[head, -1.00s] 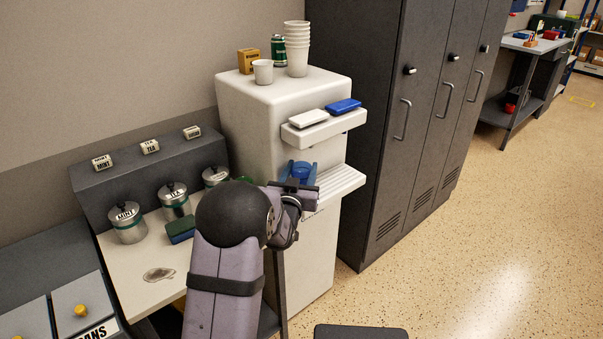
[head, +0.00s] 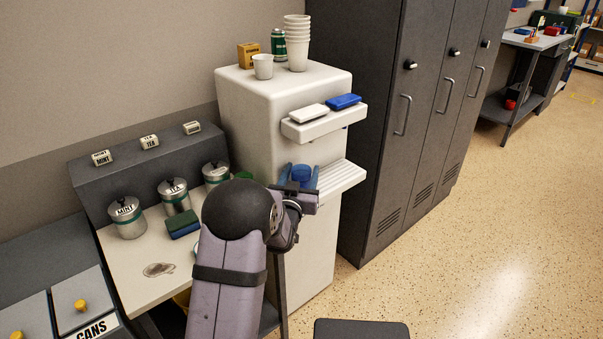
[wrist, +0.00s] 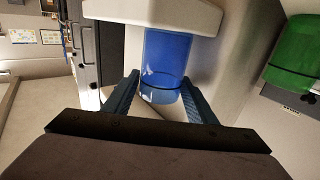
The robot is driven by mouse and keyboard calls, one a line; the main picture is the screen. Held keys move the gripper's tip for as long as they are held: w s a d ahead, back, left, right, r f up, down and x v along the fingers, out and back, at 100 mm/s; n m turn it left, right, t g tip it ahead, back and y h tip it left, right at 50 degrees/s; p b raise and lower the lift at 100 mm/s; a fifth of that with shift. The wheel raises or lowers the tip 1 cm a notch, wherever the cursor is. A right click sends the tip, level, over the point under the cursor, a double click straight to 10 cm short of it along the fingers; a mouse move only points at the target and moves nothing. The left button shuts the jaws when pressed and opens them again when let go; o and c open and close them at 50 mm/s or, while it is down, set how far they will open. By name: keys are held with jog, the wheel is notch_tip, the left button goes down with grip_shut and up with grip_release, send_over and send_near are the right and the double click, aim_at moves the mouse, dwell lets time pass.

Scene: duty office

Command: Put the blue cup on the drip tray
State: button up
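The blue cup (head: 302,173) is upright in front of the white dispenser, below its upper ledge and at the left end of the slatted drip tray (head: 344,178). In the wrist view the cup (wrist: 166,62) shows between my two fingers, its upper part close under a white overhang. My gripper (head: 301,170) is open, with one blue finger on each side of the cup. In the wrist view the fingertips (wrist: 160,78) sit near the cup's sides. My wrist hides the cup's base in the head view, so I cannot tell whether it rests on the tray.
The upper ledge (head: 324,124) carries a white block and a blue block (head: 344,101). A green cup (wrist: 290,50) stands to the right in the wrist view. Labelled tins (head: 174,197) stand on the counter at left. Grey lockers (head: 390,130) stand right of the dispenser.

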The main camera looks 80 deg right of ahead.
jog(key=shift+r, duration=0.2)
jog(key=w+a, duration=0.1)
jog(key=a, duration=1.1)
jog(key=shift+w, duration=0.15)
